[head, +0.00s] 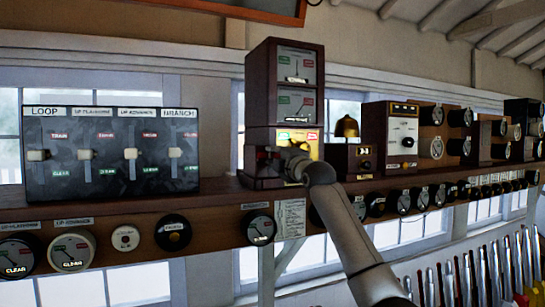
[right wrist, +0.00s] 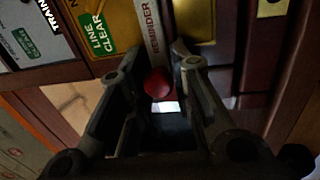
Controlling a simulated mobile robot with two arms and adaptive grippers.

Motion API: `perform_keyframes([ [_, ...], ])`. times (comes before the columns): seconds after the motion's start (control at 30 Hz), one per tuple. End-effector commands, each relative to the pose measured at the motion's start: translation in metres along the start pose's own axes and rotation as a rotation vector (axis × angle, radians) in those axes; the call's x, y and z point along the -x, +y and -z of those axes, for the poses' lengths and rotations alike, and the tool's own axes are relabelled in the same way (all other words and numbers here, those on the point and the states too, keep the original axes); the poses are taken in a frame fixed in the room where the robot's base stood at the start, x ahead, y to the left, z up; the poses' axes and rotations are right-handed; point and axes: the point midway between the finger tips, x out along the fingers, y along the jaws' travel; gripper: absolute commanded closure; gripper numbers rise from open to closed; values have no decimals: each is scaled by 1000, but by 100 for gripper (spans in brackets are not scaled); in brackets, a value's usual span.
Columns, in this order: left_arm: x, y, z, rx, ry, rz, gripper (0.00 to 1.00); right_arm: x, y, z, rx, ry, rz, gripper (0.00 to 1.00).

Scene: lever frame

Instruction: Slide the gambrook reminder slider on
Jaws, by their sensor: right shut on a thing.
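The reminder slider shows in the right wrist view as a round red knob (right wrist: 157,83) below a pale vertical strip lettered REMINDER (right wrist: 154,28). My right gripper (right wrist: 153,70) has its two dark fingers on either side of the red knob and is shut on it. In the head view my right gripper (head: 284,161) is at the lower front of the tall brown instrument case (head: 260,90), where its yellow plate (head: 312,136) shows. My gripper and wrist hide the slider's lower part there. My left gripper is not in view.
A dark panel (head: 110,185) with several white sliders stands to the left on the shelf. A brass bell on a small box (head: 350,160) stands close to the right of my gripper. Round dials line the shelf front, and levers stand at lower right.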

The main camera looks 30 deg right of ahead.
Motion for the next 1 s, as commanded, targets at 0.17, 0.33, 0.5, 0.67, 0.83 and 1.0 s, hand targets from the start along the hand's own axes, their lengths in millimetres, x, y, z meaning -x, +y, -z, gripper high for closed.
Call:
perform_keyframes([
  [0.17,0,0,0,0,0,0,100,2,8,-4,2,-4,-17,96],
  [0.33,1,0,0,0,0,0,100,2,9,-4,1,-4,-18,96],
  [0.5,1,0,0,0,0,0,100,2,10,-8,1,-5,-18,96],
  [0.67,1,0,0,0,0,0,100,2,10,-10,2,-6,-19,96],
  [0.83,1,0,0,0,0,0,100,2,10,-11,2,-8,-20,96],
  [1.0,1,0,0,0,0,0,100,2,11,-16,3,-10,-20,96],
])
